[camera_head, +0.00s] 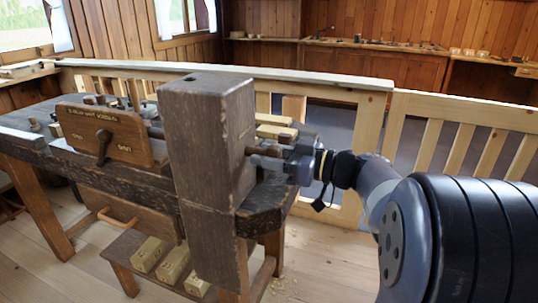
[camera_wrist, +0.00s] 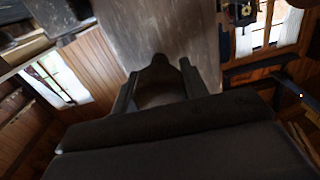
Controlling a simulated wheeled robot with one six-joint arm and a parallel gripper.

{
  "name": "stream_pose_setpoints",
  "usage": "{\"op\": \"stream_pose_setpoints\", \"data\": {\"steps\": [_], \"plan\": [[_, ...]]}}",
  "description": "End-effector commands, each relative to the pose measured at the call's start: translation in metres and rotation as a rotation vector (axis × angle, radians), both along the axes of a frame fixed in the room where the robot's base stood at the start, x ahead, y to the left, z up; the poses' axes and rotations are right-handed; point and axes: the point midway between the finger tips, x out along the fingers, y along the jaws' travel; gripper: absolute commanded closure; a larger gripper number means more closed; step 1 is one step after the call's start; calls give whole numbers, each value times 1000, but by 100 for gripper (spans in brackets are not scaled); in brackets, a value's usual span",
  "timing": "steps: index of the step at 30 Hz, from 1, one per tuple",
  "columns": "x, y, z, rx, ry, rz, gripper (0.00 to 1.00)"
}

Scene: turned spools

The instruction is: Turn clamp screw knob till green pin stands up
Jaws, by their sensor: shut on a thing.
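My gripper (camera_head: 262,157) is at the right side of a thick dark wooden post (camera_head: 205,170) on the workbench. In the wrist view my gripper (camera_wrist: 158,88) is shut on a dark knob (camera_wrist: 158,76), with one finger on each side of it and the pale post face beyond. In the head view a short brown part of the knob (camera_head: 254,150) shows beside the post, the rest hidden by the fingers. I cannot make out a green pin in either view.
A wooden board (camera_head: 130,138) with lettering and a dark lever (camera_head: 103,147) stands on the workbench (camera_head: 70,151) left of the post. Wooden blocks (camera_head: 173,264) lie on the low shelf. A pale wooden railing (camera_head: 450,110) runs behind.

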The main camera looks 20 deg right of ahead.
Motion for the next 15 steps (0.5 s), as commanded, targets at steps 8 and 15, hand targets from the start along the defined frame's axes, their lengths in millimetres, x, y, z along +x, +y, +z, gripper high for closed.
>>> {"op": "stream_pose_setpoints", "data": {"steps": [8,15], "plan": [[0,0,-1,33,46,0,81],[0,0,-1,127,175,-1,81]]}}
